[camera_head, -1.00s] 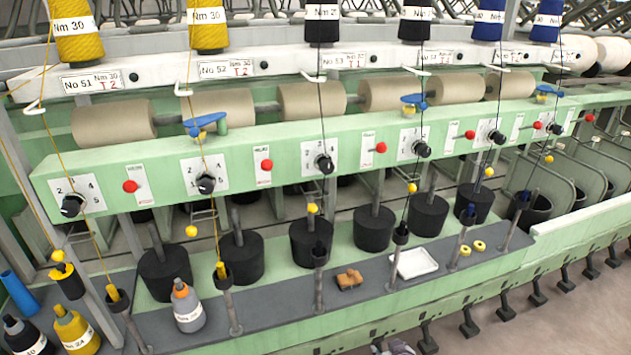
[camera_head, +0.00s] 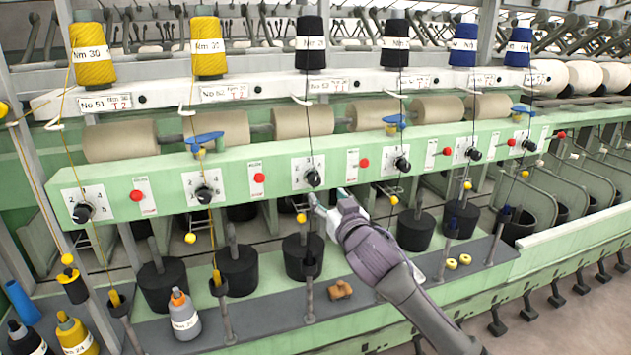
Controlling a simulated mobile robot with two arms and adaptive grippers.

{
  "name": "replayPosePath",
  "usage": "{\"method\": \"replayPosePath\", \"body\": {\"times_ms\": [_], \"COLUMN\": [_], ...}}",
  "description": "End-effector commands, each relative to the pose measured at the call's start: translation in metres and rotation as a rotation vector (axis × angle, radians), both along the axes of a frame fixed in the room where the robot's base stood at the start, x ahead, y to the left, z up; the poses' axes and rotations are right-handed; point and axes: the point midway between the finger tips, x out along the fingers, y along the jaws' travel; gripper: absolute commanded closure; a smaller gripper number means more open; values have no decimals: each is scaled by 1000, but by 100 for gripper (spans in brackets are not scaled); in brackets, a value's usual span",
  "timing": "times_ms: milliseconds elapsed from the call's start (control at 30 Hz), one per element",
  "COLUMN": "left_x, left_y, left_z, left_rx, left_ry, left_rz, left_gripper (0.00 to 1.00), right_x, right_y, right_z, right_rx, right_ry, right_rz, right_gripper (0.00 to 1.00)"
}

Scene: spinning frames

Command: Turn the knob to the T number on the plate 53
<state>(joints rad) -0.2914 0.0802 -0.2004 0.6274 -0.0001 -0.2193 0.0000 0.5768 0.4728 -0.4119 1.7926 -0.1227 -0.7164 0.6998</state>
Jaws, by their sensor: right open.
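The third plate from the left (camera_head: 328,86) is on the white rail; its print is too small to read surely now, but in the earlier picture it reads No 53 with a red T 1. Below it on the green beam is a black knob (camera_head: 313,179) on a white numbered dial (camera_head: 301,166). My right gripper (camera_head: 327,196) is open, just below and right of this knob, and appears apart from it. The knob's pointer direction is hard to tell. My left gripper is out of view.
Similar dials with knobs (camera_head: 204,195) and red buttons (camera_head: 260,178) line the beam on both sides. Yarn threads hang in front of it, one close to the knob.

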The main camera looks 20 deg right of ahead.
Motion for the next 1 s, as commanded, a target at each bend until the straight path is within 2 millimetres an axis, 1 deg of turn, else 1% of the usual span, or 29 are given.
{"method": "replayPosePath", "body": {"times_ms": [33, 200, 400, 600, 900, 967, 1000], "left_x": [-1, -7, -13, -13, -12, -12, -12], "left_y": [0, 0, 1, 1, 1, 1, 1], "left_z": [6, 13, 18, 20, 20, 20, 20], "left_rx": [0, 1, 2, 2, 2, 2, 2], "left_ry": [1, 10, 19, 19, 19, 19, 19], "left_rz": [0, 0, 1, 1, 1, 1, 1], "left_gripper": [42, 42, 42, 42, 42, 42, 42], "right_x": [11, 43, 70, 82, 83, 83, 83], "right_y": [0, 1, 2, 3, 3, 3, 3], "right_z": [3, 3, 1, 0, -1, -1, -1], "right_rx": [0, 0, 1, -1, -1, -1, -1], "right_ry": [1, 0, 0, -1, 0, 0, 0], "right_rz": [-2, -1, 0, 0, 0, 0, 0], "right_gripper": [42, 42, 42, 42, 42, 51, 57]}}
